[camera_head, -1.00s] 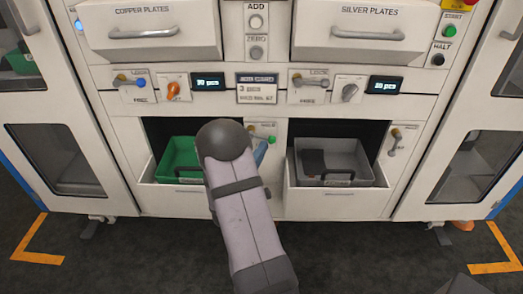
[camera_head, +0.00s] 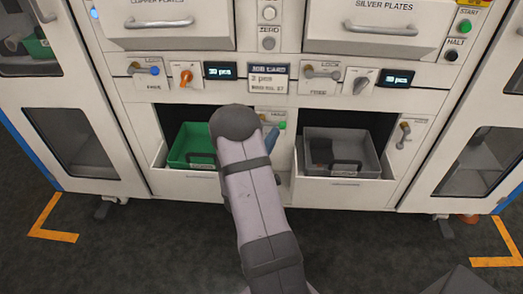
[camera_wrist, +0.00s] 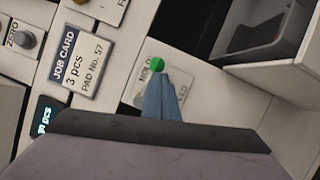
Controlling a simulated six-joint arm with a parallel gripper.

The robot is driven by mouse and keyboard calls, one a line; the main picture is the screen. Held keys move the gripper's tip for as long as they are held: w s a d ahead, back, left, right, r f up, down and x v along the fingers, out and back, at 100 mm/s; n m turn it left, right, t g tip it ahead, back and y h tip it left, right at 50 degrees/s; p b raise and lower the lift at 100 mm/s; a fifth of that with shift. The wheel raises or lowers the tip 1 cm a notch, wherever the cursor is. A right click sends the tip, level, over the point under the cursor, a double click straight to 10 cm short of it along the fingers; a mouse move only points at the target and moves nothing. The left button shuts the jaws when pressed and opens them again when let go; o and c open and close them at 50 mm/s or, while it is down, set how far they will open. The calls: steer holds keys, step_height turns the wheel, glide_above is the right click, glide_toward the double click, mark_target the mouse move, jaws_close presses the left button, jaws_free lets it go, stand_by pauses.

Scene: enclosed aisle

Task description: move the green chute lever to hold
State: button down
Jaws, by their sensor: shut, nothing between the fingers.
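The green chute lever's knob (camera_wrist: 157,64) shows in the wrist view at the tips of my blue fingers, over a white plate with partly hidden lettering. In the head view the green knob (camera_head: 282,125) is at the right of its plate, between the two chute openings. My gripper (camera_wrist: 160,80) is shut and empty, its tips right at the knob; I cannot tell whether they touch it. In the head view my gripper (camera_head: 271,137) is just below and left of the knob, partly behind my arm. The fingers hide most of the lever's shaft.
A green bin (camera_head: 200,163) sits in the left opening and a grey bin (camera_head: 365,155) in the right one. Another lever (camera_head: 404,130) is on the far right plate. The job card (camera_head: 267,78) and lock levers are above. Cabinet doors stand at both sides.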

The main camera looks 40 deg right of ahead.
steer(key=w+a+f+v, duration=0.1)
steer(key=w+v, duration=0.1)
steer(key=v, duration=1)
steer(key=shift+a+f, duration=0.3)
steer(key=shift+f, duration=0.05)
steer(key=shift+s, duration=0.1)
